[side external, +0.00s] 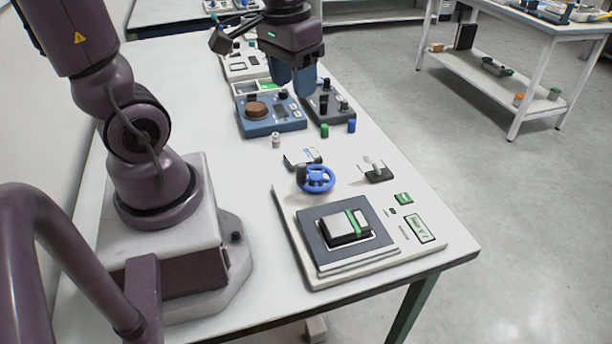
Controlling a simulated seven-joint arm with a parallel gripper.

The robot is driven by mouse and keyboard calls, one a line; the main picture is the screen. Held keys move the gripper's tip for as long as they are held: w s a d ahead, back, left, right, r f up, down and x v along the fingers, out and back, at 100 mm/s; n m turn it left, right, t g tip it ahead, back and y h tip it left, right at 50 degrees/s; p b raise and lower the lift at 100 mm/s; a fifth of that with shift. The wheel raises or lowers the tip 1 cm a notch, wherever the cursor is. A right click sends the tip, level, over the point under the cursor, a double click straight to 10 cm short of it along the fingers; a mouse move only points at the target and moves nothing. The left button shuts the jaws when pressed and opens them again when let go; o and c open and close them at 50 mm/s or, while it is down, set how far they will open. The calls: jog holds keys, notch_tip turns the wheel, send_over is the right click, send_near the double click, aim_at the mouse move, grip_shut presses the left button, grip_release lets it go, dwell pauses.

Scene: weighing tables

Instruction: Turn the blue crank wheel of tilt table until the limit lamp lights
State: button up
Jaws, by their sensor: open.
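The blue crank wheel (317,180) stands upright at the back edge of the tilt table, with a dark hub or knob at its left. The tilt table (318,246) has a dark square plate on a pale base, and a grey block with a green band (346,228) rests on the plate. A green-edged display (420,228) and a small green panel (403,198) sit at the base's right; I cannot tell which part is the limit lamp or whether it is lit. My gripper (294,92) is open, its blue fingers pointing down, well behind the wheel and apart from it.
A blue scale with a brown disc (257,109) and a dark device (331,111) stand close below my gripper. A green cylinder (324,131), a blue cylinder (351,126) and a small bottle (275,140) stand in front. A dark switch box (377,172) is right of the wheel.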

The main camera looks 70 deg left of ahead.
aim_at(301, 164)
jog(key=w+a+f+n+g+h, duration=0.35)
jog(key=a+f+n, duration=0.25)
jog(key=f+n, duration=0.3)
jog(key=shift+m+h, duration=0.25)
jog(key=shift+m, duration=0.35)
jog(key=x, duration=0.9)
jog(key=w+x, duration=0.1)
jog(key=x, duration=0.3)
jog(key=shift+s+d+f, duration=0.1)
jog(key=shift+d+f, duration=0.05)
jog(key=shift+f, duration=0.2)
